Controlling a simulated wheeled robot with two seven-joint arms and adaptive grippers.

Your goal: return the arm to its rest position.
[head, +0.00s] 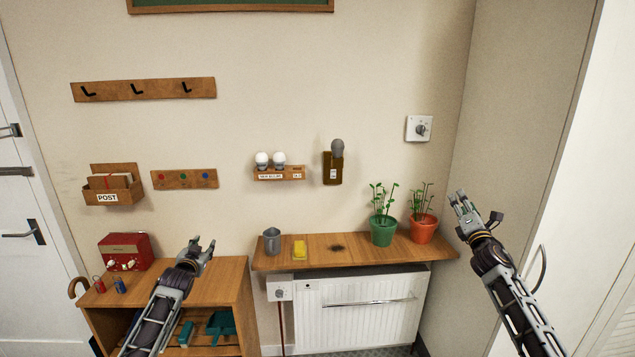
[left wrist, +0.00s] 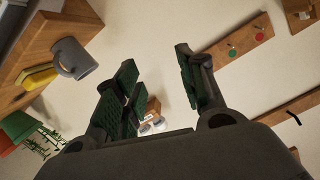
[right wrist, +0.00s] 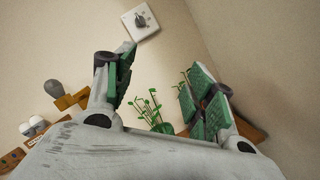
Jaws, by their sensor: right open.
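My left gripper (head: 203,246) is raised over the right part of the low wooden cabinet in the head view. In the left wrist view its fingers (left wrist: 160,85) stand apart with nothing between them. My right gripper (head: 460,200) is raised at the right, near the wall corner and beside the plant in the orange pot (head: 424,229). In the right wrist view its fingers (right wrist: 165,85) are apart and empty. The plant in the green pot (head: 383,230) shows beyond them, and it also shows in the right wrist view (right wrist: 163,128).
A shelf (head: 350,250) above the radiator (head: 360,310) holds a grey mug (head: 271,241), a yellow sponge (head: 299,249) and the pots. The cabinet (head: 215,283) carries a red radio (head: 125,251). A dial (head: 419,129) is on the wall. Open air lies between my arms.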

